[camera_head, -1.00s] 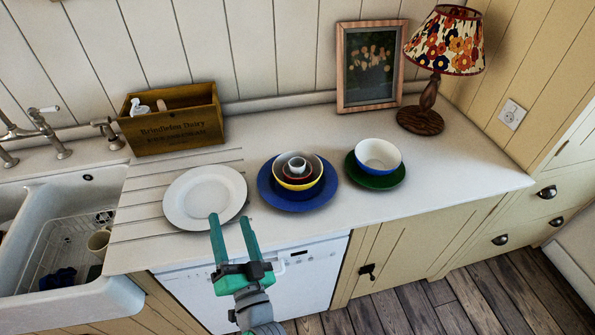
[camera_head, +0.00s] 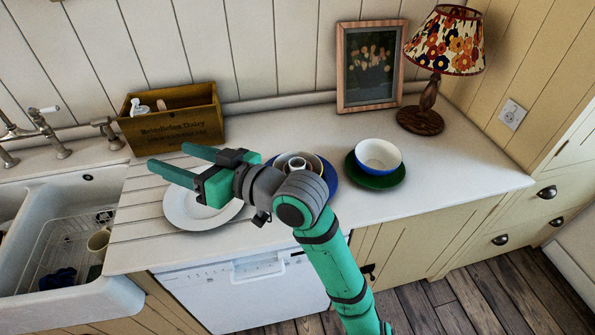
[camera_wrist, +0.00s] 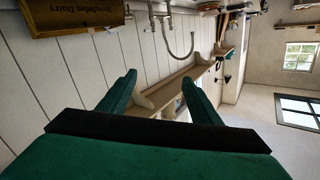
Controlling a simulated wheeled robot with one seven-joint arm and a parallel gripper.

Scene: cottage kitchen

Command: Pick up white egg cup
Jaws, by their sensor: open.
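The white egg cup (camera_head: 297,163) sits inside the stacked bowls (camera_head: 318,165) on the blue plate (camera_head: 331,190) in the middle of the counter. In the head view my wrist and arm hide the lower part of the stack. My gripper (camera_head: 166,157) is open and empty. It is to the left of the egg cup, above the white plate, with its fingers pointing left toward the sink side. In the wrist view the open fingers (camera_wrist: 160,92) have nothing between them, and the egg cup is not in view there.
A white plate (camera_head: 185,212) lies under my gripper. A wooden box (camera_head: 172,130) stands behind it, also seen in the wrist view (camera_wrist: 75,15). A white-and-blue bowl (camera_head: 378,156) on a green plate (camera_head: 376,182) is right of the stack. A lamp (camera_head: 428,100) and picture frame (camera_head: 370,65) stand behind.

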